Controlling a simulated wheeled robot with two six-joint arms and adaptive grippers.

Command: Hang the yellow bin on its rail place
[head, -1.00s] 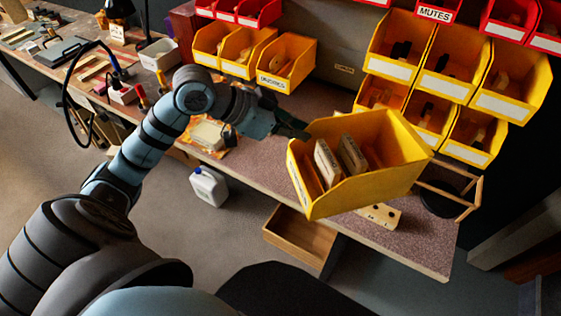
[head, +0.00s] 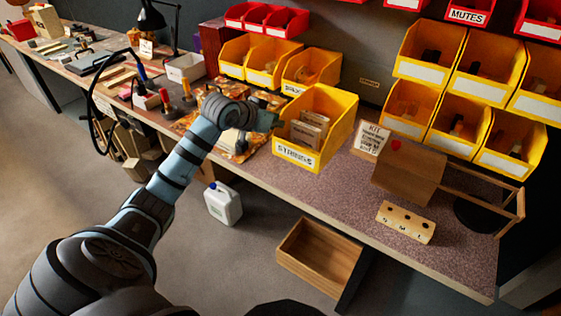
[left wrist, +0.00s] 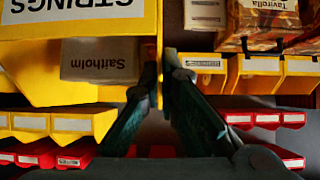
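The yellow bin (head: 333,105), labelled STRINGS, is held above the bench in the head view, nearly upright, with several small boxes inside. My left gripper (head: 275,120) is at its left side wall. In the left wrist view the fingers (left wrist: 163,75) pinch the wall of the bin (left wrist: 100,97), which appears upside down with a box marked Saitholm in it. Behind the bin, the grey wall has a gap with a small tag (head: 369,82) between the left and right groups of yellow bins. My right gripper is out of view.
Yellow bins (head: 268,64) hang at left and more (head: 488,68) at right, with red bins (head: 268,20) above. A KIT card (head: 371,139), wooden box (head: 409,171) and holed block (head: 406,222) stand on the bench (head: 325,195). An open drawer (head: 318,253) juts out below.

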